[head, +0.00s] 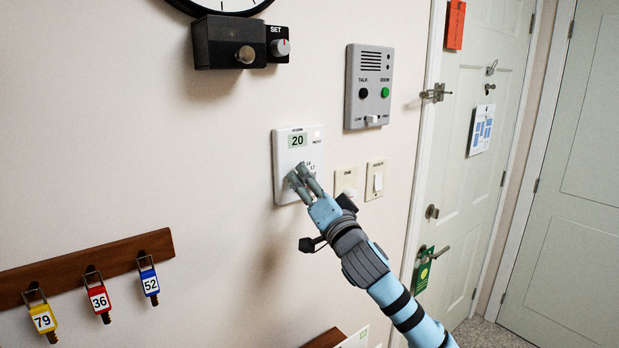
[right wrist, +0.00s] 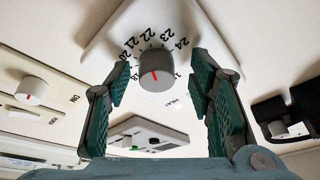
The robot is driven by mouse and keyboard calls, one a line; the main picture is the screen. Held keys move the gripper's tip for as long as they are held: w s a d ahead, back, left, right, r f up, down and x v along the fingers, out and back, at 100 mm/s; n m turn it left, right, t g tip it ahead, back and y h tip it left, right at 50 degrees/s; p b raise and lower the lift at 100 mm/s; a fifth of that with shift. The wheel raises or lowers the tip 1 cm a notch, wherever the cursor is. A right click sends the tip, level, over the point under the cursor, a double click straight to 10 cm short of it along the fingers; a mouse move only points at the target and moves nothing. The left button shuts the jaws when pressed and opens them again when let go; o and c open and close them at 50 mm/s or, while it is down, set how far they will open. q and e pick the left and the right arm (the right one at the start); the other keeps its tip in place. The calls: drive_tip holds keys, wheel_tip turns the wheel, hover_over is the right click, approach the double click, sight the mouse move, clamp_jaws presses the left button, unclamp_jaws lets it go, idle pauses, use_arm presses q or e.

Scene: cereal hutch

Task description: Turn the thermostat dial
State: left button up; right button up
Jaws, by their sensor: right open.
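The white thermostat (head: 283,160) is on the wall in the head view, with 20 on its small display (head: 298,141). My right gripper (head: 302,180) is in front of the lower part of the plate and hides the dial in the head view. In the right wrist view, the gripper (right wrist: 162,78) is open, with one finger on each side of the dial and gaps between. My left gripper is not in view.
A grey intercom (head: 369,86) is up and right of the thermostat. Two switch plates (head: 375,181) are close on its right. A black box (head: 228,42) with a knob projects above left. A key rack (head: 90,262) is lower left, and a door (head: 485,150) is right.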

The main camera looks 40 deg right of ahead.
drive_tip(key=shift+s+d, duration=0.15)
drive_tip(key=shift+d, duration=0.05)
drive_tip(key=shift+c, duration=0.2)
drive_tip(key=shift+f, duration=0.1)
clamp_jaws()
